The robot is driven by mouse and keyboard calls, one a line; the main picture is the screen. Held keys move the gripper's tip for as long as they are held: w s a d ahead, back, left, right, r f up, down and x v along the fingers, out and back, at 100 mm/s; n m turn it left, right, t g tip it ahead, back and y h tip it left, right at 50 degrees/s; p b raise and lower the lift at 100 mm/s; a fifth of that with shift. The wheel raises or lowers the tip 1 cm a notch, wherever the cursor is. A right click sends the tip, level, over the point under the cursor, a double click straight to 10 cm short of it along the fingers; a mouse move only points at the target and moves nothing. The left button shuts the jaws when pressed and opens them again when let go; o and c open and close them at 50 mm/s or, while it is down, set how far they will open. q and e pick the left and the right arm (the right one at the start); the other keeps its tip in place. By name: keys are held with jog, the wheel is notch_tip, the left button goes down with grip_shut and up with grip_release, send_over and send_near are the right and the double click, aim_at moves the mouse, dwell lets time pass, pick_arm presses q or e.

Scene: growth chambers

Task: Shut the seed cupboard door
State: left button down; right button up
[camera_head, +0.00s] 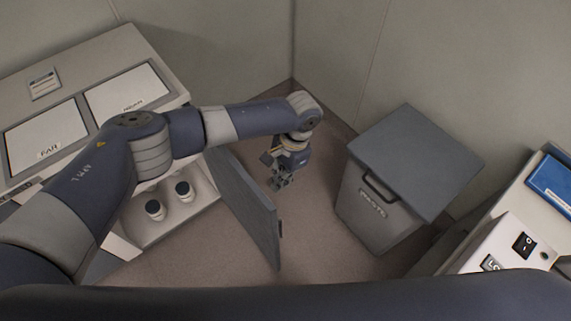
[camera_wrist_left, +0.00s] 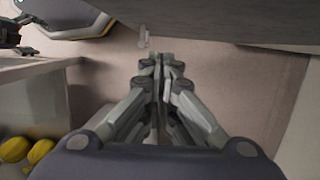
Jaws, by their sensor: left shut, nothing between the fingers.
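The seed cupboard door (camera_head: 247,207) is a dark grey panel that stands open, swung out from the low white cupboard (camera_head: 180,222) on the left. A small dark handle (camera_head: 281,229) shows at its free edge. Two white jars with dark lids (camera_head: 183,188) stand inside the open cupboard. My left gripper (camera_head: 281,183) is shut and empty, just beyond the door to its right; I cannot tell whether it touches it. In the left wrist view its closed fingers (camera_wrist_left: 161,62) point toward a broad grey panel (camera_wrist_left: 220,18), which appears to be the door. My right gripper is out of view.
A grey lidded waste bin (camera_head: 375,215) stands right of the door, with bare floor (camera_head: 310,235) between. A white unit with a switch (camera_head: 515,245) is at right. Walls close off the back.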

pick_arm(q)
jog(key=a, duration=0.1)
jog(key=s+a, duration=0.1)
jog(key=s+a+p, duration=0.1)
jog(key=shift+s+r, duration=0.15)
jog(key=shift+r, duration=0.1)
